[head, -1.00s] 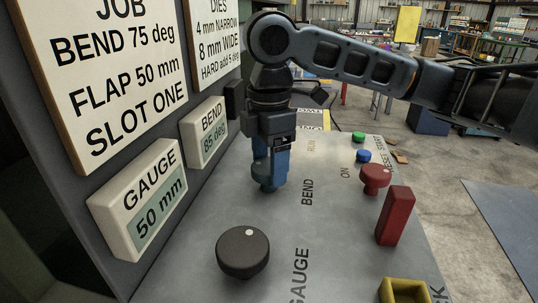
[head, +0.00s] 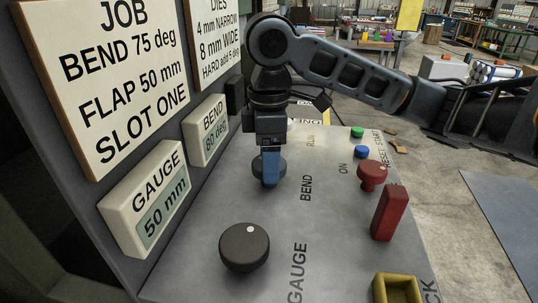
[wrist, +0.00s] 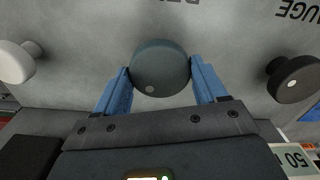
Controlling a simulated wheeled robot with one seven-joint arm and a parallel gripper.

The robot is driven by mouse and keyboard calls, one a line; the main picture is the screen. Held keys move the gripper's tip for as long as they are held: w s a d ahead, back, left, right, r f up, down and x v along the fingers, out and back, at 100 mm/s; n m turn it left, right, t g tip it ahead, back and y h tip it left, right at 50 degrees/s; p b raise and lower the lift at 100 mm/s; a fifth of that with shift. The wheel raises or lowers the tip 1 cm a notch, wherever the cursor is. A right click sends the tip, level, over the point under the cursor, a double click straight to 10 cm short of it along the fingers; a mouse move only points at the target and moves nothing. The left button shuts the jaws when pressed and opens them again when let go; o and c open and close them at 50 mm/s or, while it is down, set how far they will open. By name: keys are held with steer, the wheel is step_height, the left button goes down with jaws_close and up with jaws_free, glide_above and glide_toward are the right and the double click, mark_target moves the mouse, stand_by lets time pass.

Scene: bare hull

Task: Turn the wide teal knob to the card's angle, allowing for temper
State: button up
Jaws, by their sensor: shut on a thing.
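The wide teal knob (head: 270,170) stands on the grey panel beside the word BEND. In the wrist view the knob (wrist: 160,66) sits between both blue fingers, with a pale dot on its rim facing my gripper. My gripper (head: 270,168) is shut on it from above; it also shows in the wrist view (wrist: 161,78). The job card (head: 115,75) reads BEND 75 deg, FLAP 50 mm, SLOT ONE. The BEND display (head: 209,130) reads 80 deg. The dies card (head: 217,40) reads 4 mm narrow, 8 mm wide, hard add 5, the last word partly unclear.
A dark GAUGE knob (head: 244,248) stands nearer, below the GAUGE display (head: 145,200) at 50 mm. A red knob (head: 372,175), red block (head: 389,212), yellow holder (head: 397,289), and green (head: 357,132) and blue (head: 361,151) buttons are to the right. The panel's middle is clear.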

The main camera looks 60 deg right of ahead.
steer(key=o, duration=1)
steer(key=shift+o, duration=0.2)
step_height(320, 180, up, 8)
steer(key=shift+f, duration=0.1)
stand_by(0.3)
